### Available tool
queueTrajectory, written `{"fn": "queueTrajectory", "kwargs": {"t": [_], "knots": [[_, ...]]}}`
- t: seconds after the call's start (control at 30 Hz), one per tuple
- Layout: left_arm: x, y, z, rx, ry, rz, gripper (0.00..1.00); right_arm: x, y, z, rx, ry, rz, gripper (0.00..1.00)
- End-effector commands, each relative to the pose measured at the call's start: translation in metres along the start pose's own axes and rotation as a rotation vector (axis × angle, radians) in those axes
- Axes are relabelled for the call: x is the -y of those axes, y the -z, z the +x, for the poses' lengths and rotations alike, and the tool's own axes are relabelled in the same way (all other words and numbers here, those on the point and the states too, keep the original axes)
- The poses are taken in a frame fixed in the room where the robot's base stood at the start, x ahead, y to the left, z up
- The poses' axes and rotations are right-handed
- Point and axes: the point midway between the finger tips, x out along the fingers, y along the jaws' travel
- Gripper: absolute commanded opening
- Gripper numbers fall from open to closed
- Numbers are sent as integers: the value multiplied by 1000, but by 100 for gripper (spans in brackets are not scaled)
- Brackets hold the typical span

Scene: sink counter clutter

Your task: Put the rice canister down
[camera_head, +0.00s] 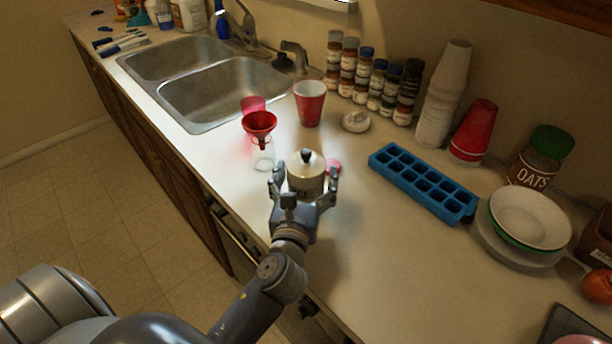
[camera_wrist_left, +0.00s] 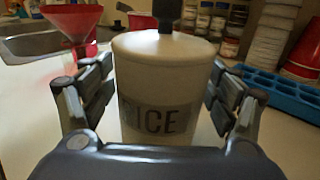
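The rice canister (camera_head: 306,172) is cream with a pale lid and a dark knob. It is upright at the counter's front part, and its "RICE" label faces me in the left wrist view (camera_wrist_left: 158,118). My left gripper (camera_head: 305,186) has one finger on each side of the canister, against its wall, and appears closed on it. The canister's base is hidden behind the gripper, so I cannot tell whether it touches the counter (camera_head: 390,250). My right gripper is not in view.
A red funnel (camera_head: 260,124) on a clear vessel stands close behind left. A red cup (camera_head: 309,104) and a small white object (camera_head: 356,122) are behind. A blue ice tray (camera_head: 422,182) lies right. Bowls (camera_head: 530,218) are farther right.

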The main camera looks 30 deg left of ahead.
Motion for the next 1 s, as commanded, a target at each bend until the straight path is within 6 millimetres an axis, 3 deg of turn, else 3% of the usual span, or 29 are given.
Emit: {"fn": "queueTrajectory", "kwargs": {"t": [0.37,0.57,0.8,1.0], "knots": [[0,-5,0,1,1,-1,83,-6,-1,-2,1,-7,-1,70],[0,0,-31,-3,2,-2,83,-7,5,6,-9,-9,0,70],[0,1,-82,-4,0,-2,83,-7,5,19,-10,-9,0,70],[0,0,-109,-2,0,-1,83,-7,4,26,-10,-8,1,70]]}}
